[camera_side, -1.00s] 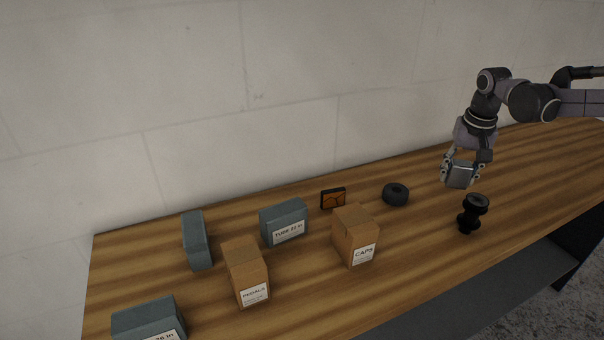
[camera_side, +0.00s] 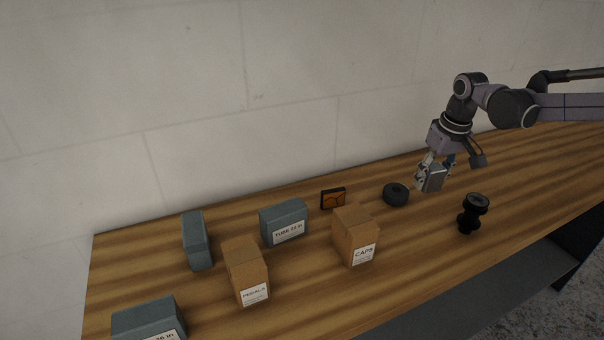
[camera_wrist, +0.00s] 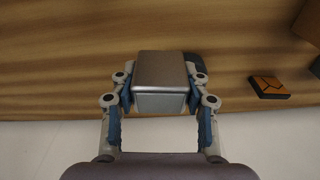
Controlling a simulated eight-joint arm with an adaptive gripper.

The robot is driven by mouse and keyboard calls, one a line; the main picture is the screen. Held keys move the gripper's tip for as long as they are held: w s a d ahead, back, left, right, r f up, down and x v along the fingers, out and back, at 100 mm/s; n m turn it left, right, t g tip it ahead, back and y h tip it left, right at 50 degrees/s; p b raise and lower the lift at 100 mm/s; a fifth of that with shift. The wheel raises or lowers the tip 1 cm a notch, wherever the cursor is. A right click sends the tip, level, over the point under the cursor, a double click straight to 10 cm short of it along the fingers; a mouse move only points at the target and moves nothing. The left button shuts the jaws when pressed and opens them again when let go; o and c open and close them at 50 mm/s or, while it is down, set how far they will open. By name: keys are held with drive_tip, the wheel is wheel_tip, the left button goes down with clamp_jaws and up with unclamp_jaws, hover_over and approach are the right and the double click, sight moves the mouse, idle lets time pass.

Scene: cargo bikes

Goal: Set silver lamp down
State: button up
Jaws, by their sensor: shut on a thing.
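The silver lamp (camera_side: 433,179) is a small grey box-shaped thing. My gripper (camera_side: 425,172) is shut on it and holds it up, over the bench in the side view, to the left of the black hub. In the wrist view the lamp (camera_wrist: 160,82) sits between both fingers of my gripper (camera_wrist: 160,95), its smooth metallic face showing. Its underside is hidden, and I cannot tell the exact height above the wood.
The wooden bench (camera_side: 420,245) holds a black ring (camera_side: 396,195), a black hub (camera_side: 469,217), an orange-faced block (camera_side: 333,198), a CAPS box (camera_side: 354,235), a PEDALS box (camera_side: 245,271) and several grey-blue boxes (camera_side: 284,221). Bare wood lies between the CAPS box and the hub.

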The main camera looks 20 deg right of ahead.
drive_tip(key=w+d+r+m, duration=0.2)
drive_tip(key=w+d, duration=0.5)
drive_tip(key=d, duration=0.3)
drive_tip(key=m+h, duration=0.1)
drive_tip(key=m, duration=0.5)
hover_over(505, 160)
drive_tip(key=shift+g, duration=0.3)
drive_tip(key=shift+s+a+f, duration=0.1)
drive_tip(key=shift+a+f, duration=0.05)
drive_tip(key=shift+f, duration=1.6)
drive_tip(key=shift+s+a+f, duration=0.1)
drive_tip(key=shift+f, duration=1.65)
drive_tip(key=shift+f, duration=0.6)
drive_tip(key=o, duration=1.2)
drive_tip(key=shift+o, duration=0.2)
